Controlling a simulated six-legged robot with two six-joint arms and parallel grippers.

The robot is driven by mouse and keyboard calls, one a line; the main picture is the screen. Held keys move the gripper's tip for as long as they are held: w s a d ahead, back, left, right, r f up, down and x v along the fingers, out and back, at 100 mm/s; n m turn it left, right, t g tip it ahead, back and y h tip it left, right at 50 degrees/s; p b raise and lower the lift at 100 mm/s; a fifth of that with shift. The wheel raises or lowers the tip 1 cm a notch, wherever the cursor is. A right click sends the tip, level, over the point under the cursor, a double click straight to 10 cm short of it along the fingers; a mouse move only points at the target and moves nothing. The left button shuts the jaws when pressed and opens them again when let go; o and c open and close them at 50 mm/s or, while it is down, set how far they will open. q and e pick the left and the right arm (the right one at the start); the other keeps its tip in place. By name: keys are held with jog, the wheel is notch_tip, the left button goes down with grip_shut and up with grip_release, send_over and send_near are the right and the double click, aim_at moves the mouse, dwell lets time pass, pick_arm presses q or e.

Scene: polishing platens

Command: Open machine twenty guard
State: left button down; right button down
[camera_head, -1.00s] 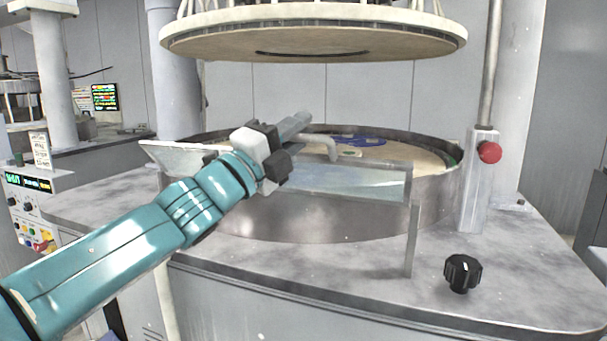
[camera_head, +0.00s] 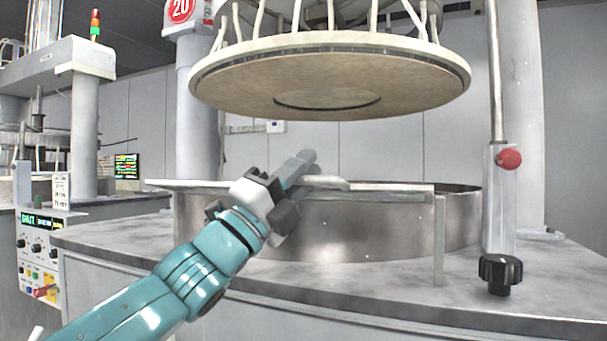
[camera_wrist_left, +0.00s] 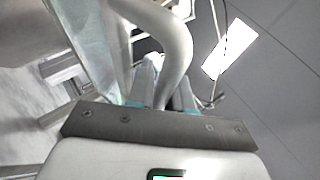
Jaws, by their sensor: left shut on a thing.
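Machine twenty carries a red round 20 sign (camera_head: 180,9) on its left column. Its guard (camera_head: 400,187) is a flat panel at the front of the round metal rim, seen almost edge-on in the head view. The clear panel also shows at the left of the left wrist view (camera_wrist_left: 88,42). A pale bent handle (camera_head: 328,183) stands on the guard; it curves large through the wrist view (camera_wrist_left: 172,32). My left gripper (camera_head: 298,168) is shut on the handle, with its fingers around the tube in the wrist view (camera_wrist_left: 166,88). My right gripper is out of view.
The round upper platen (camera_head: 330,80) hangs above the rim (camera_head: 350,230). A control panel (camera_head: 38,255) at left has a green display reading SHUT.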

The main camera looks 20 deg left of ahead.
pick_arm(q)
jog(key=shift+s+a, duration=0.15)
jog(key=shift+s, duration=0.15)
jog(key=shift+s+r, duration=0.1)
jog(key=shift+r, duration=0.1)
jog(key=c, duration=1.2)
grip_release()
jog(key=shift+s, duration=0.1)
jog(key=shift+o, duration=0.4)
jog(key=shift+s+r, duration=0.1)
jog(key=shift+s, duration=0.1)
jog(key=shift+w, duration=0.2)
jog(key=shift+f, duration=0.25)
